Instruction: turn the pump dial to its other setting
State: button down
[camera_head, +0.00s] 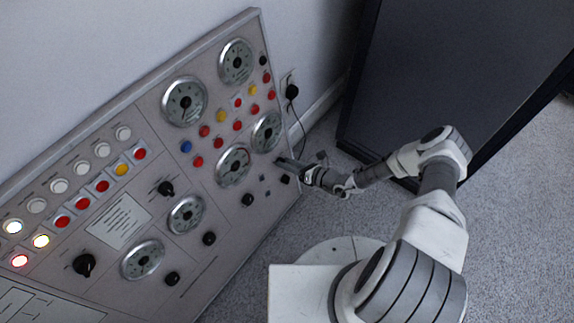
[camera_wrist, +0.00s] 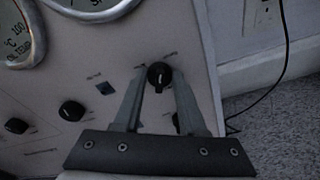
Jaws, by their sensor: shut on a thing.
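The pump dial (camera_wrist: 159,76) is a small round black knob with a white mark, near the right edge of the grey panel (camera_wrist: 205,60). The mark runs roughly up and down in the wrist view. Small labels beside the dial are too blurred to read. My gripper (camera_wrist: 157,82) is shut on the dial, with one finger on each side of it. In the head view my gripper (camera_head: 285,162) reaches the panel's right side from the right and mostly hides the dial.
More black knobs (camera_wrist: 72,110) sit to the left, and one is partly hidden behind the right finger. Round gauges (camera_head: 233,165), buttons and lamps cover the panel. A wall socket (camera_head: 290,88) with a black cable is beyond it. A dark cabinet (camera_head: 440,70) stands behind my arm.

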jog(key=shift+d+f+m, duration=0.1)
jog(key=shift+m, duration=1.4)
jog(key=c, duration=0.5)
grip_release()
jog(key=p+v, duration=0.4)
jog(key=v, duration=1.3)
jog(key=shift+d, duration=0.35)
jog(key=shift+w, duration=0.1)
